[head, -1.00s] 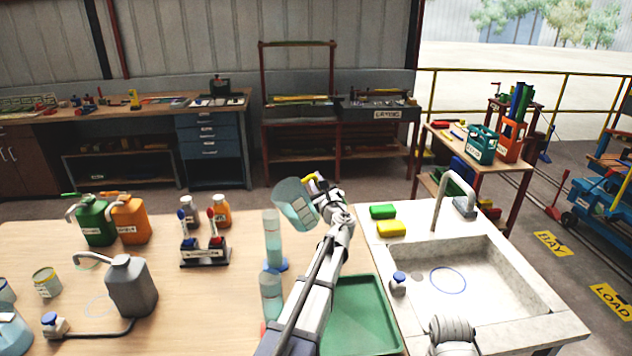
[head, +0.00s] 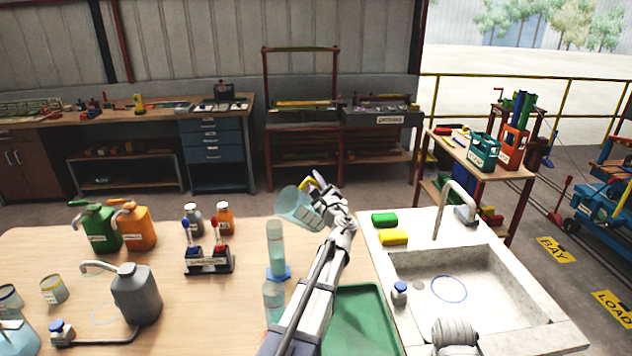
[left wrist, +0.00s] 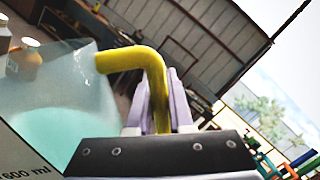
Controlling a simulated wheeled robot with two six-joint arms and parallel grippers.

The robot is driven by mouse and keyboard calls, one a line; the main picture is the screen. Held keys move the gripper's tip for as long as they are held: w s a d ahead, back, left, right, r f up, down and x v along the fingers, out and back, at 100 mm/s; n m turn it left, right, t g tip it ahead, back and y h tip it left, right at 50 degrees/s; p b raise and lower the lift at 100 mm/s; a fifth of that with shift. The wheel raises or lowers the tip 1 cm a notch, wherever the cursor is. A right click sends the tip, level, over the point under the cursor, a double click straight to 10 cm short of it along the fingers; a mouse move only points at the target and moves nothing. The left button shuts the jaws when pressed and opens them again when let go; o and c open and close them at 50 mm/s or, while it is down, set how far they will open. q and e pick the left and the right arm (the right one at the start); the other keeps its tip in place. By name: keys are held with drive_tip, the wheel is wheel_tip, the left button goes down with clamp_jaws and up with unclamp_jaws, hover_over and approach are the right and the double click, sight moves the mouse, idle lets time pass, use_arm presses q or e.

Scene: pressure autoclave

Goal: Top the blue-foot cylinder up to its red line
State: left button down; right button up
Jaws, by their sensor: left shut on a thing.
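The blue-foot cylinder (head: 276,245) stands upright on the wooden table, on its blue foot (head: 278,273). It holds pale blue-green liquid; its red line is too small to make out. My left gripper (head: 325,203) is shut on the yellow handle (left wrist: 155,80) of a clear jug (head: 298,209). The jug is tilted, above and slightly right of the cylinder and apart from it in the picture. In the left wrist view, the jug (left wrist: 50,95) holds blue-green liquid and bears a "600 ml" mark. No stream shows.
A second cylinder (head: 273,298) stands just in front, its foot partly hidden by my arm. A green tray (head: 362,315) and sink (head: 450,290) lie to the right.

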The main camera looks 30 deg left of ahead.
use_arm(q)
drive_tip(key=shift+s+a+r+n+y+p, duration=0.2)
drive_tip(key=shift+s+r+n+p, duration=0.15)
drive_tip(key=shift+r+n, duration=0.2)
drive_tip(key=shift+s+a+r+n+y+p, duration=0.1)
drive_tip(key=shift+s+a+r+n+p, duration=0.15)
drive_tip(key=shift+r+n+p, duration=0.25)
drive_tip(key=shift+s+a+r+n+y+p, duration=0.1)
drive_tip(key=shift+s+a+r+n+p, duration=0.15)
drive_tip(key=shift+r+n, duration=0.3)
drive_tip(key=shift+s+a+r+n, duration=0.25)
drive_tip(key=shift+s+n, duration=0.1)
drive_tip(key=shift+n, duration=0.35)
drive_tip(key=shift+s+a+r+n+g+y+p, duration=0.4)
drive_tip(key=shift+s+r+n+p, duration=0.25)
drive_tip(key=shift+n, duration=0.35)
idle(1.2)
drive_tip(key=shift+w+f, duration=0.1)
